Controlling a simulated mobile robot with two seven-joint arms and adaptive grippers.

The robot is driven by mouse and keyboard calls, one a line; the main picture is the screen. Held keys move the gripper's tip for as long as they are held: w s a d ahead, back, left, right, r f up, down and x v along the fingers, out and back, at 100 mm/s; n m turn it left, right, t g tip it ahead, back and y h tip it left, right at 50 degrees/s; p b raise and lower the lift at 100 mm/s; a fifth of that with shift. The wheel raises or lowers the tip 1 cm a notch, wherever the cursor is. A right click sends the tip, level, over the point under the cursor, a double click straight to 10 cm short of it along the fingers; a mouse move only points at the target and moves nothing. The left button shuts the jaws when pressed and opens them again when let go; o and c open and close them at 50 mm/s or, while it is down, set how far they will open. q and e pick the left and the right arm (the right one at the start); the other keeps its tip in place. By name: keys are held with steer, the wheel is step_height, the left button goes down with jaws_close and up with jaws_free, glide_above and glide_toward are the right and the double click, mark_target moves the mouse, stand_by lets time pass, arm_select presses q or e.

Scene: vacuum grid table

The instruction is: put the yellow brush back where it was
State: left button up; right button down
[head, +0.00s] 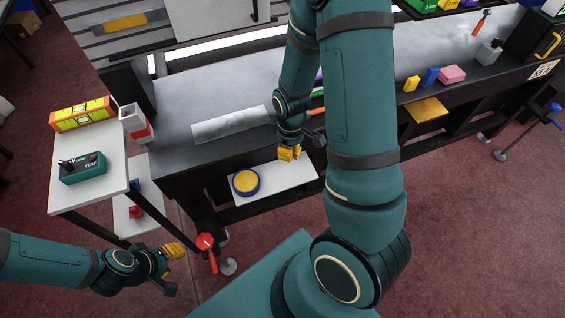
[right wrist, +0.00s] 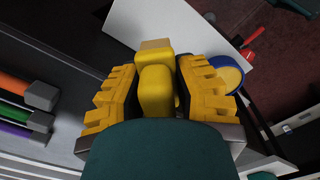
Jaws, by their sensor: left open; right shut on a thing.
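The yellow brush (right wrist: 154,90), with a tan end, is between the yellow fingers of my right gripper (right wrist: 158,95) in the right wrist view. The right gripper is shut on it. In the head view the right gripper (head: 289,153) hangs over the far edge of a white shelf (head: 289,177) in front of the dark table; there I cannot tell the brush from the yellow fingers. My left gripper (head: 173,250) is open and empty at lower left, away from the table.
A blue-rimmed yellow disc (head: 246,182) lies on the shelf's left part. Orange (right wrist: 15,85), green and purple grey-ended bars lie on the table. Yellow, blue (head: 430,77) and pink blocks sit farther right.

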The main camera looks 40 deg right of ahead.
steer(key=b, duration=0.2)
glide_above(289, 171)
step_height(289, 171, down, 6)
steer(key=shift+r, duration=0.2)
steer(key=shift+f+b, duration=0.4)
steer(key=shift+f, duration=1.7)
steer(key=c, duration=0.8)
jaws_free()
step_height(289, 171, up, 12)
steer(key=p, duration=0.3)
steer(key=a+f+m, duration=0.1)
steer(key=a+f, duration=0.1)
steer(key=a, duration=0.1)
steer(key=a+f+y, duration=0.1)
steer(key=a+f, duration=0.1)
steer(key=a, duration=0.2)
steer(key=a+f+m, duration=0.1)
steer(key=a+f, duration=0.1)
steer(key=a, duration=0.2)
steer(key=shift+s+m+t+y, duration=0.3)
steer(key=shift+s+y, duration=0.1)
steer(key=s+a+f+m, duration=0.1)
steer(key=a, duration=0.2)
steer(key=s+a+f+m+y, duration=0.1)
steer(key=a+m, duration=0.1)
steer(key=a, duration=0.2)
steer(key=s+a+m+y, duration=0.1)
steer(key=a, duration=0.3)
steer(key=shift+a+f+t, duration=0.15)
steer(key=shift+f+t, duration=0.25)
